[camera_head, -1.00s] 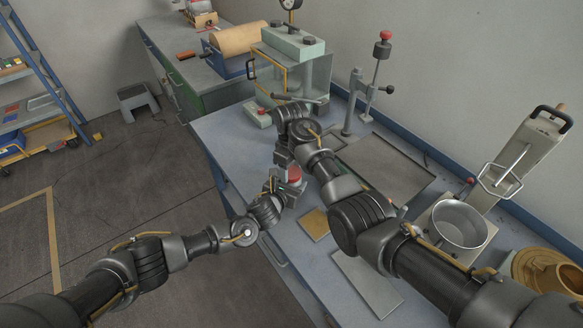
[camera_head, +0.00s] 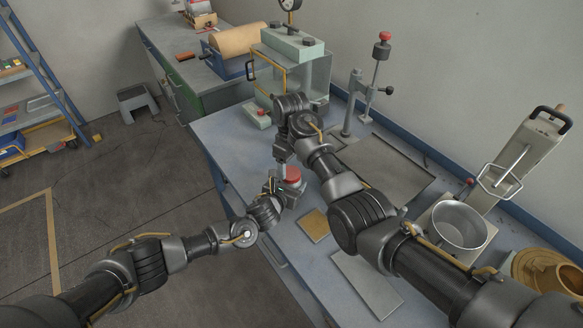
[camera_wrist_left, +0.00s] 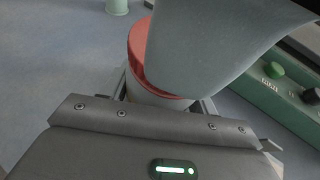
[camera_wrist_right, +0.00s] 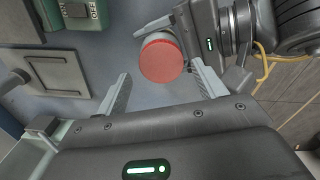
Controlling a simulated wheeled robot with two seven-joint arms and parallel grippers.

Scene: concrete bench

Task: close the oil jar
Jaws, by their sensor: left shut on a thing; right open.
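The oil jar has a red lid (camera_head: 292,174) and a pale body. In the left wrist view the lid (camera_wrist_left: 137,48) sits on top of the body (camera_wrist_left: 150,95), partly hidden by my right gripper. My left gripper (camera_head: 280,187) is shut on the jar body from the side, below the lid. My right gripper (camera_wrist_right: 160,70) is open above the lid, its fingers apart on either side of the red top (camera_wrist_right: 161,61) in the right wrist view. I cannot tell from here how tightly the lid is seated.
A yellow pad (camera_head: 314,225) and a grey plate (camera_head: 366,284) lie nearer on the bench. The bench left of the jar is clear.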

